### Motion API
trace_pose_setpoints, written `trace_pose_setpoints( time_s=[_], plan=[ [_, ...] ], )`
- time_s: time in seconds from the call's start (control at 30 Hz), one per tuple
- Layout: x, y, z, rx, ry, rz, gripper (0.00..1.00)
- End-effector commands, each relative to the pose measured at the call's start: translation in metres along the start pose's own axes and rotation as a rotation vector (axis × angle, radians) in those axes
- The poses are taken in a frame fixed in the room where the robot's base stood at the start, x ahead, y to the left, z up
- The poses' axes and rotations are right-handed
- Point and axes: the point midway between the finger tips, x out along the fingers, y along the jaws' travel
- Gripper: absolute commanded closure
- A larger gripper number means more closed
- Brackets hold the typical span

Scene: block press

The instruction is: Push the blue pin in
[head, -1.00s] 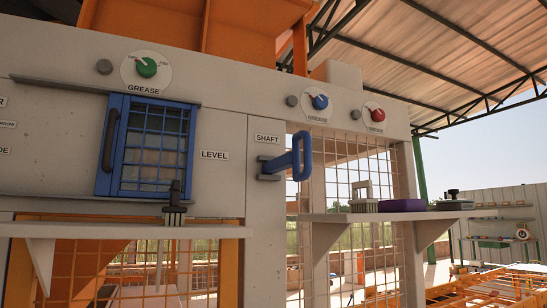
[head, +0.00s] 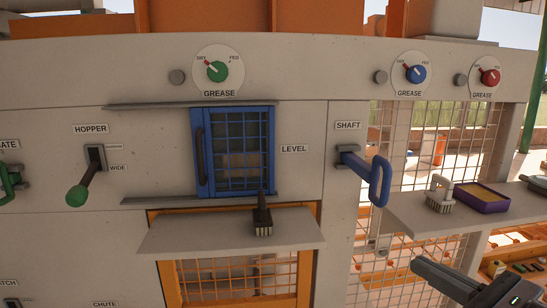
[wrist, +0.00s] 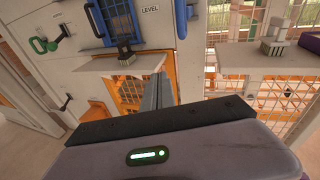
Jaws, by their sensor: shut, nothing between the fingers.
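A blue loop handle (head: 380,180) sticks out from the pale wall on a blue rod under the label SHAFT, standing clear of its dark bracket. It is the only blue pin-like part I see. Its lower part also shows at the top edge of the wrist view (wrist: 181,18). My gripper (head: 420,268) is at the lower right in the head view, below and right of the handle and apart from it. Its dark fingers (wrist: 161,80) are shut, with nothing between them, and point toward the wall below the handle.
A blue-framed hatch (head: 240,152) is left of the handle, above a shelf (head: 180,232) with a brush (head: 262,222). A right-hand shelf (head: 425,215) holds another brush (head: 440,197) and a purple tray (head: 482,207). Blue (head: 416,74) and red (head: 488,77) dials are above.

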Motion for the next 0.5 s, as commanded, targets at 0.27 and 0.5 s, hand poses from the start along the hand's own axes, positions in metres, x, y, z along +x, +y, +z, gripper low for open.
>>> trace_pose_setpoints(
  time_s=[0.27, 0.5],
  plan=[
    [-0.033, -0.038, 0.061, 0.073, -0.103, -0.127, 1.00],
    [-0.033, -0.038, 0.059, 0.073, -0.103, -0.127, 1.00]
  ],
)
